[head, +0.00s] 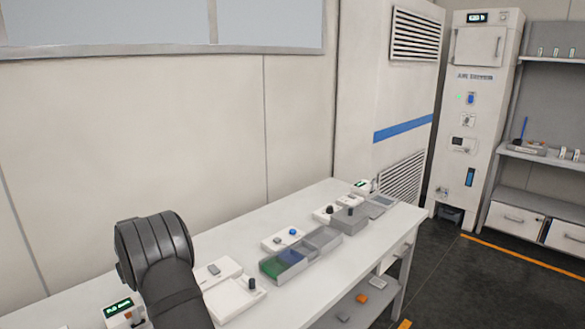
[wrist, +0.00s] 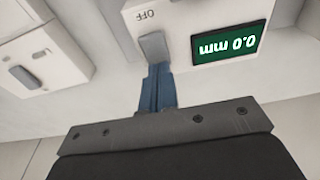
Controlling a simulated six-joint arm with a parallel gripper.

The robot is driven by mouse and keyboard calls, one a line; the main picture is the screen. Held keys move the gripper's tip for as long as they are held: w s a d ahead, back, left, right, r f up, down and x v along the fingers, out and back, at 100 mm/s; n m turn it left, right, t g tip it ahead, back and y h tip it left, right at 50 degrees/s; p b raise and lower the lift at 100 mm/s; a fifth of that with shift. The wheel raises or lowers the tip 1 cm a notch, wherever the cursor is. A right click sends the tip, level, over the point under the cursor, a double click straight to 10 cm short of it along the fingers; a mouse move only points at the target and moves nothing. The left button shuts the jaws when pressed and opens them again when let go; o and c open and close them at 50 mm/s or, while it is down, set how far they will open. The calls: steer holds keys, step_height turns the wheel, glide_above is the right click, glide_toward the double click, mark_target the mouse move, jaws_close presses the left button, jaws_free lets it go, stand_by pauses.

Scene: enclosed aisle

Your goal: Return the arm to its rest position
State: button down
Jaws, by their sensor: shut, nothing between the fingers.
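A green display (wrist: 227,44) beside the switch reads 0.0 mm, upside down in this view. In the head view my dark arm (head: 155,252) reaches over the left part of the bench, and my fingers are hidden. A white box with a green display (head: 118,307) stands beside the arm there.
The white bench (head: 330,200) runs along the wall. It holds a divided grey tray (head: 322,238) with green and blue compartments, and several small switch boxes. Another white switch box (wrist: 40,55) is close to my gripper. A tall white cabinet (head: 480,120) and shelves stand far right.

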step_height(320, 180, up, 6)
steer(key=shift+f, duration=0.2)
step_height(320, 180, down, 6)
steer(key=shift+r, duration=0.2)
steer(key=s+d+r+m+t, duration=0.1)
steer(key=s+r, duration=0.3)
steer(key=r, duration=0.5)
steer(key=s+d+r+m+t, duration=0.1)
steer(key=s+r, duration=0.3)
steer(key=r, duration=0.6)
steer(key=shift+s+d, duration=0.2)
steer(key=shift+d, duration=0.15)
